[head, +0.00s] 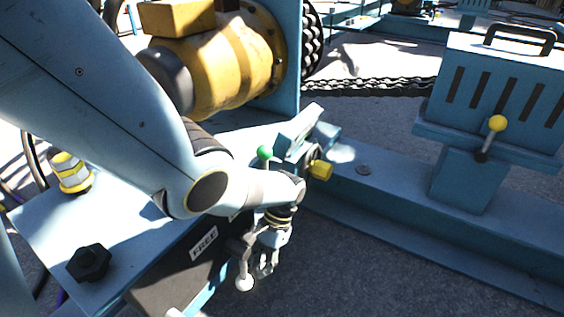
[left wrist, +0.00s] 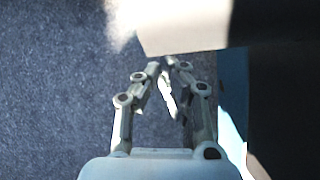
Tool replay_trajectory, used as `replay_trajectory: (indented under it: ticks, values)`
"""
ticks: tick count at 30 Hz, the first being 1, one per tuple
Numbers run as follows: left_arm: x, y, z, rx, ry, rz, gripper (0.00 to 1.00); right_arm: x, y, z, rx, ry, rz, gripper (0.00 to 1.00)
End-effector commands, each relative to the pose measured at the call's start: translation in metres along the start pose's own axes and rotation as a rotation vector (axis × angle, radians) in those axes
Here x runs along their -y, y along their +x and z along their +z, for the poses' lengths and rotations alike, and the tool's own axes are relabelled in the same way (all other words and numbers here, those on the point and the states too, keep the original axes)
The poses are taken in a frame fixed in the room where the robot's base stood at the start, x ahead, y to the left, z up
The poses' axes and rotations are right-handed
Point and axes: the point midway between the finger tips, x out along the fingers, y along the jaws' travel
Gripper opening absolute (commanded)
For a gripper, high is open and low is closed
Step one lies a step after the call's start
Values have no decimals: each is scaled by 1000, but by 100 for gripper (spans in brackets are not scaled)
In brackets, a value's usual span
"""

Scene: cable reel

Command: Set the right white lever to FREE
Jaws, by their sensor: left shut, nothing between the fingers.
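A lever with a white ball knob (head: 244,283) sticks out from the front of the blue machine, just left of my left gripper. Its upper part is partly hidden by my wrist. My left gripper (head: 264,268) hangs beside this knob, shut and empty; I cannot tell whether it touches the lever. A FREE label (head: 204,243) is on the dark front panel, left of the lever. In the left wrist view, the shut fingers (left wrist: 167,72) point up toward a large pale shape (left wrist: 180,22), too close to identify. My right gripper is not in view.
A green knob (head: 264,153) and a yellow knob (head: 320,169) stand just behind my wrist. A large black bolt (head: 89,262) is on the blue top at left. A yellow-balled lever (head: 497,123) is on the right-hand box. Floor is open at front right.

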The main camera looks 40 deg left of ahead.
Motion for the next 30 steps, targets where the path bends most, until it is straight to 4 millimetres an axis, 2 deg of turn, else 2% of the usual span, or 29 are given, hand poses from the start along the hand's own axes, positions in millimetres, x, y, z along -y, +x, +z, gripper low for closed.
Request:
replay_trajectory:
  ticks: [4,10,12,16,20,30]
  values:
    - [-1,11,5,74,2,11,0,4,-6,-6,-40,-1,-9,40]
    - [-2,20,14,184,6,29,0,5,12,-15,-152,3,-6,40]
    - [-4,20,20,207,7,33,0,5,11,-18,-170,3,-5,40]
    - [-6,21,30,207,9,34,0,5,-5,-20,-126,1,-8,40]
    - [-8,25,38,206,9,34,0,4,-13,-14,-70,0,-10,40]
    - [-10,32,52,205,8,34,0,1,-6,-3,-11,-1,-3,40]
